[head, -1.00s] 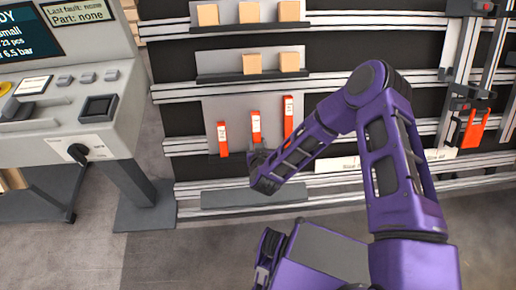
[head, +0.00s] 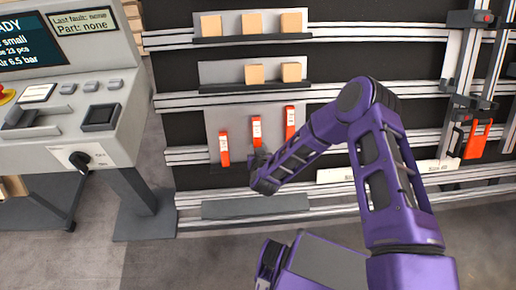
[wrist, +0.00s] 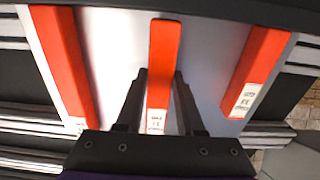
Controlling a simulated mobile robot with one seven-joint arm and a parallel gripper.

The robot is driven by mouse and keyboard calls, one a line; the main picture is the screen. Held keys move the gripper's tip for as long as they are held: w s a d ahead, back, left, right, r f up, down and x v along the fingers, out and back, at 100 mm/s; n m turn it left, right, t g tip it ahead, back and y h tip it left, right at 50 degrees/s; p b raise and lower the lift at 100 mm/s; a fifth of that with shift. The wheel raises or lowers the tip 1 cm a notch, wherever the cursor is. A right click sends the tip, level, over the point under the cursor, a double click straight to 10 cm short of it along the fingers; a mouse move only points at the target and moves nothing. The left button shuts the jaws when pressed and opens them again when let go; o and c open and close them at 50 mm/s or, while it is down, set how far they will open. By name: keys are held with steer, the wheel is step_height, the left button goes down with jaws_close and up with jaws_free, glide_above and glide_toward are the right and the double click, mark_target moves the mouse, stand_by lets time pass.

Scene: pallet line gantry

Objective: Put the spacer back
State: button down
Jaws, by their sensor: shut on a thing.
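Three orange spacers with white labels stand in a row on a grey backing panel (head: 273,128) of the rack. They are the left spacer (head: 224,150), the middle spacer (head: 256,133) and the right spacer (head: 290,124). My gripper (head: 258,157) is at the lower part of the middle one. In the wrist view, my gripper (wrist: 160,76) has its dark fingers on both sides of the middle spacer (wrist: 163,50) and is shut on it. The left (wrist: 62,60) and right (wrist: 258,68) neighbours there are apart from the fingers. Whether the middle spacer touches the ledge is hidden.
Shelves above hold several tan blocks (head: 252,24). A control console (head: 70,125) stands at left. An orange piece (head: 479,138) sits by the dark clamps at right. A grey ledge (head: 256,207) runs low on the rack. Bare floor lies in front.

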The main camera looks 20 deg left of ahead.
steer(key=shift+w+a+f, duration=0.1)
steer(key=shift+w+a, duration=0.05)
steer(key=shift+w, duration=0.05)
stand_by(0.6)
steer(key=shift+s+f, duration=0.1)
steer(key=shift+f, duration=0.15)
stand_by(0.6)
steer(key=shift+c, duration=2.2)
jaws_free()
steer(key=p+v, duration=0.2)
steer(key=v, duration=1.5)
steer(key=shift+s+p, duration=0.2)
steer(key=shift+p, duration=0.1)
